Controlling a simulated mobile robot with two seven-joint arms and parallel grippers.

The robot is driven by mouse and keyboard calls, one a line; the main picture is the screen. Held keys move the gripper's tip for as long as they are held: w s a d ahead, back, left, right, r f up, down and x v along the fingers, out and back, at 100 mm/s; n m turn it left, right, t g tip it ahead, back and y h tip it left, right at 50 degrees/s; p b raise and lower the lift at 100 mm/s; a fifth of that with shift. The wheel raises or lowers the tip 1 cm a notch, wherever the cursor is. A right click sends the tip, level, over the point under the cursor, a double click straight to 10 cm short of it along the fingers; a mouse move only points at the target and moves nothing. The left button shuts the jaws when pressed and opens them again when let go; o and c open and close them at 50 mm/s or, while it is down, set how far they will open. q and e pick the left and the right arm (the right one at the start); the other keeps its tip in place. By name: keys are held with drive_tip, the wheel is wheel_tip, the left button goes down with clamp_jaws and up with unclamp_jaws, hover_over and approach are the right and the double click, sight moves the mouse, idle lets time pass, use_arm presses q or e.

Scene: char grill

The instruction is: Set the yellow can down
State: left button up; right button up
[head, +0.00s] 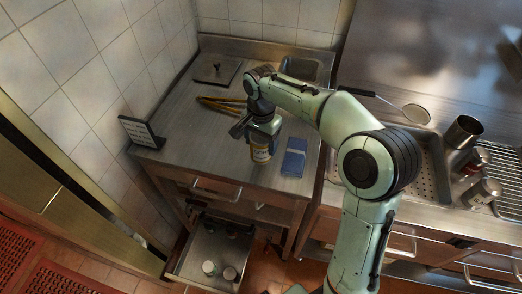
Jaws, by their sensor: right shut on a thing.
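The yellow can (260,154) shows below my right gripper (261,137) in the head view, near the front edge of the steel counter (185,140). My right gripper is shut on the can, which looks about upright. The jaws hide the can's upper part. I cannot tell whether its base touches the counter or is held just above it. My left gripper is not in view.
A blue box (293,160) lies just right of the can. Wooden tongs (220,104), a flat press (216,70) and a black sign (141,131) are on the counter. Below, an open drawer (187,277) juts out. Bare counter lies left of the can.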

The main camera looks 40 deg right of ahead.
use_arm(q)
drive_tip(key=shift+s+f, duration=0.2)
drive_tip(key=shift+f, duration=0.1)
use_arm(e)
drive_tip(key=shift+f, duration=2.05)
drive_tip(key=shift+f+b, duration=0.15)
drive_tip(key=shift+b, duration=0.15)
drive_tip(key=o, duration=1.3)
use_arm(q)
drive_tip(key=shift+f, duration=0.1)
use_arm(e)
drive_tip(key=shift+r, duration=0.25)
wheel_tip(320, 180, up, 12)
drive_tip(key=shift+f+p, duration=0.1)
drive_tip(key=shift+p, duration=1)
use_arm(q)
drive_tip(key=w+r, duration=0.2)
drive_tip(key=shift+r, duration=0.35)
